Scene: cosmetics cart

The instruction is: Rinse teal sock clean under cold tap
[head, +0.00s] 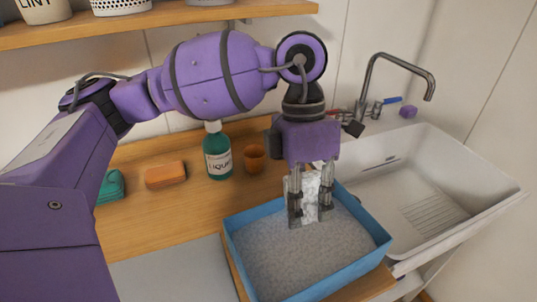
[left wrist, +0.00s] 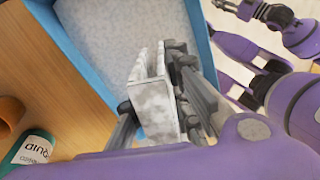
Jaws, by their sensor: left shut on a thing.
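A folded teal cloth (head: 111,187), which looks like the teal sock, lies on the wooden counter at the left edge of the head view, partly behind my arm. My left gripper (head: 310,208) points down over the blue basin (head: 268,283). It is shut on a white, grey-mottled thing (head: 311,190), which also shows between the fingers in the left wrist view (left wrist: 155,105). I cannot tell what this thing is. The cold tap (head: 399,79), a curved metal spout, stands over the white sink (head: 446,155) at the right.
The basin holds greyish-white foamy contents. An orange block (head: 165,175), a green liquid bottle (head: 217,158) and an orange cup (head: 254,159) stand along the counter behind it. A shelf (head: 160,21) runs above. The sink bowl is empty. A small purple block (head: 408,112) sits behind the sink.

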